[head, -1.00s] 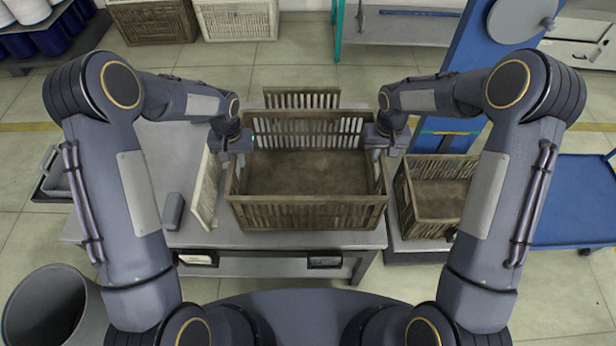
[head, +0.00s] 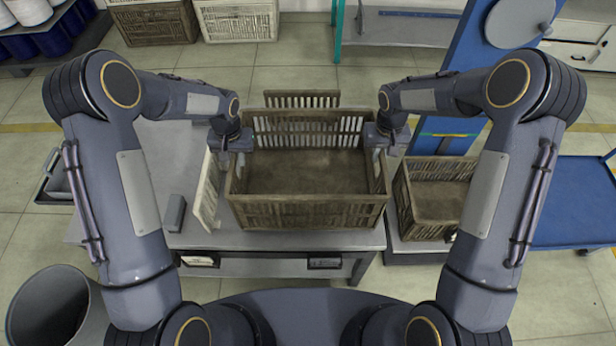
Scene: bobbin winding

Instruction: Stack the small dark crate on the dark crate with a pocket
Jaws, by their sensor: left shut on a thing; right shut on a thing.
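A dark brown slatted crate (head: 308,215) is in the middle of the head view, upright and empty, over the grey table. My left gripper (head: 238,150) is shut on its left wall, and my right gripper (head: 380,150) is shut on its right wall. I cannot tell whether its base touches the table. Another dark slatted crate (head: 440,198) stands on a low platform to the right, partly hidden by my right arm. A small pale patch shows near its front right corner; I cannot tell if it is a pocket.
Behind the held crate, a dark slatted crate (head: 302,99) shows only its upper part. A blue cart (head: 575,200) and blue post (head: 470,65) are at right.

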